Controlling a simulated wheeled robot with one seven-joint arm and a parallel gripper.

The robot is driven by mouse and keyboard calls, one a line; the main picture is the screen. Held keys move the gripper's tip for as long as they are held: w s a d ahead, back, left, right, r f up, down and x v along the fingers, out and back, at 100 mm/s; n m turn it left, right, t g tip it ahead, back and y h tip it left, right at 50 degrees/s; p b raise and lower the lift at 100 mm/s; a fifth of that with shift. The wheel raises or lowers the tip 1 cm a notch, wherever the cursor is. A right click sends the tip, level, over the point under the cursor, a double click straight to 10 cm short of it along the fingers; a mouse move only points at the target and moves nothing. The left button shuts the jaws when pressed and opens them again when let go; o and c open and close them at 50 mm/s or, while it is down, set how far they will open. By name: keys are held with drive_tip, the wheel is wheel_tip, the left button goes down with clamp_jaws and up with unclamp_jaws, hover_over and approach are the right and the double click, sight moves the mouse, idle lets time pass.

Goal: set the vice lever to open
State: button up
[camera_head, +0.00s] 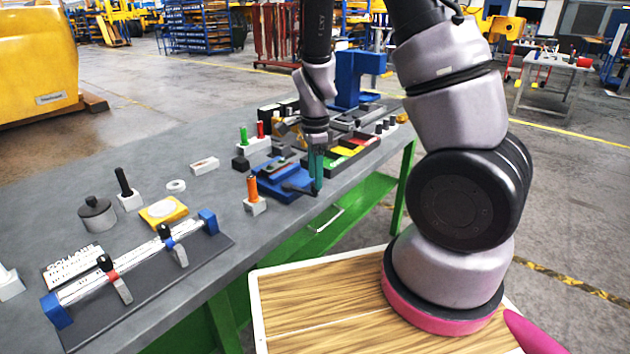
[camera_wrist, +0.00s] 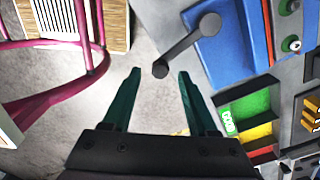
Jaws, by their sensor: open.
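The blue vice (camera_head: 277,185) sits at the near edge of the grey bench, and its blue body shows at the upper right of the wrist view (camera_wrist: 222,58). Its dark grey lever (camera_wrist: 190,45) reaches out from the vice over the bench edge, ending in a dark round knob. My gripper (camera_head: 316,172) hangs fingers-down at the vice's right side. In the wrist view my gripper (camera_wrist: 158,76) has its two green fingers apart, with the knob between the fingertips. I see no contact, and cannot tell the height gap.
An orange-handled tool (camera_head: 252,188) stands left of the vice. A tray with green, yellow and red compartments (camera_head: 343,152) lies right of the vice on the bench (camera_head: 215,240). A measuring fixture (camera_head: 125,270) lies nearer. Open floor shows beyond the bench edge.

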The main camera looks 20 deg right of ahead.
drive_tip(key=shift+f, duration=1.1)
clamp_jaws()
idle(0.7)
